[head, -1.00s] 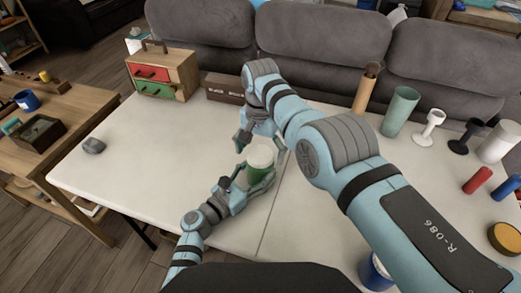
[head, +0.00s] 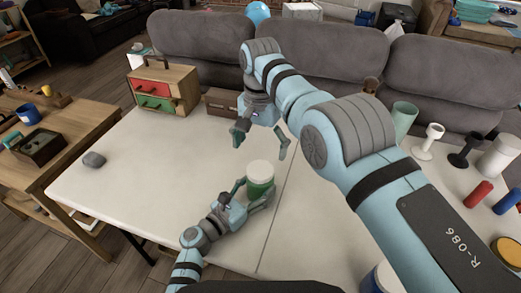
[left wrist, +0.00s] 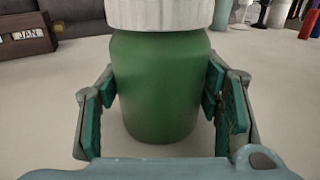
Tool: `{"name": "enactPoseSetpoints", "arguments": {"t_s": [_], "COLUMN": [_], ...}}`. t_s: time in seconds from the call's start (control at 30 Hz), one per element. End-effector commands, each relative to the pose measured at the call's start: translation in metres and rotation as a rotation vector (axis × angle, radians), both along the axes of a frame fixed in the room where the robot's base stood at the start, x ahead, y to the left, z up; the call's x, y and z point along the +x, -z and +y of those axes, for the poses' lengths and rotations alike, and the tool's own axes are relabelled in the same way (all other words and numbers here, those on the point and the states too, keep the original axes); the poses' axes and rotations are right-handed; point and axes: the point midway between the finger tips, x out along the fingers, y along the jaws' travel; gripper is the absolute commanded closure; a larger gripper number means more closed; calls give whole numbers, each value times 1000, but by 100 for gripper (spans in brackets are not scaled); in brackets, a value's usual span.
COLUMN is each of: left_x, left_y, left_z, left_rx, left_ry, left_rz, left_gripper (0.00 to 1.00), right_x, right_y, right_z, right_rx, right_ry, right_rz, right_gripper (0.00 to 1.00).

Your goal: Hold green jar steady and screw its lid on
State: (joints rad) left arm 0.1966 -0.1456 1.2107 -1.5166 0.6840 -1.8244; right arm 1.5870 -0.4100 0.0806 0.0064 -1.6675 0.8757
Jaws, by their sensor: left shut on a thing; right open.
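The green jar (head: 261,186) stands upright on the white table, with its white lid (head: 260,170) on top. In the left wrist view the jar (left wrist: 158,88) fills the middle, and the ribbed lid (left wrist: 160,14) is cut off by the top edge. I cannot tell how tightly the lid sits. My left gripper (head: 254,192) is shut around the jar's body, one finger on each side. My right gripper (head: 259,148) is open and empty, above and apart from the lid, pointing down.
A small drawer box (head: 163,87) stands at the back left, and a grey stone-like object (head: 94,160) lies at the left. Cups and cylinders, including a green cup (head: 403,118), stand at the right behind my right arm. The left half of the white table (head: 150,190) is mostly clear.

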Motion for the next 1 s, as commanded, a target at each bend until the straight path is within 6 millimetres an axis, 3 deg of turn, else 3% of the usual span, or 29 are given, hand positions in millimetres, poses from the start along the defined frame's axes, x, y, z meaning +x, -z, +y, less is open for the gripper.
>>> {"name": "enactPoseSetpoints", "arguments": {"t_s": [0.1, 0.13, 0.23, 0.67, 1.0], "left_x": [0, 0, 0, -3, -53], "left_y": [0, 0, 0, 1, 1], "left_z": [0, 0, 0, 3, 47], "left_rx": [-1, -1, -1, 0, 3], "left_ry": [0, 0, 0, -1, -1], "left_rz": [-1, -1, -1, 1, 1], "left_gripper": [100, 36, 20, 17, 17], "right_x": [0, 0, 0, 0, 0], "right_y": [0, 0, 0, 0, 0], "right_z": [0, 0, 0, 0, 0], "right_rx": [0, 0, 0, 0, 0], "right_ry": [0, 0, 0, 0, 0], "right_rz": [0, 0, 0, 0, 0], "right_gripper": [14, 14, 14, 14, 14]}}
